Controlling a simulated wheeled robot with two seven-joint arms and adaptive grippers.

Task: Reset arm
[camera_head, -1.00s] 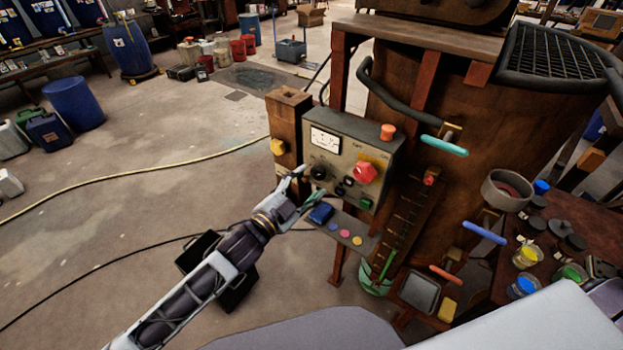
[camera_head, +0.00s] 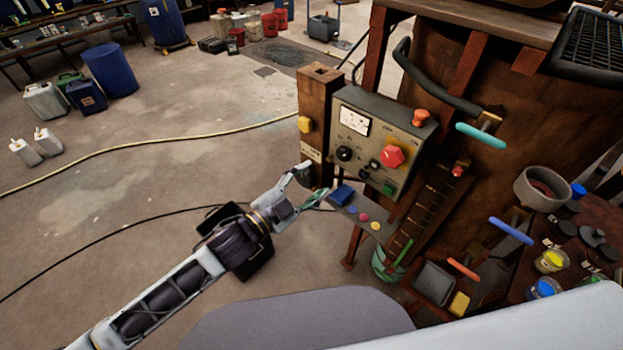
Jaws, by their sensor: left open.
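My left arm comes in from the lower left. Its left gripper (camera_head: 312,187) is open and empty, in front of and a little below the control box (camera_head: 349,104). The box carries a white gauge, a large red knob (camera_head: 391,156), black knobs, a green button and an orange-red button on top. One fingertip lies close to the small shelf (camera_head: 385,237) with a blue block (camera_head: 342,195) and coloured dots. I cannot tell whether it touches. My right gripper is not in view.
The brown vat (camera_head: 545,130) with teal, blue and orange handles stands at the right. A bench with a grey pot (camera_head: 541,187) and paint jars is at the far right. A yellow hose (camera_head: 150,150) and a black cable cross the floor. Open floor lies at the left.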

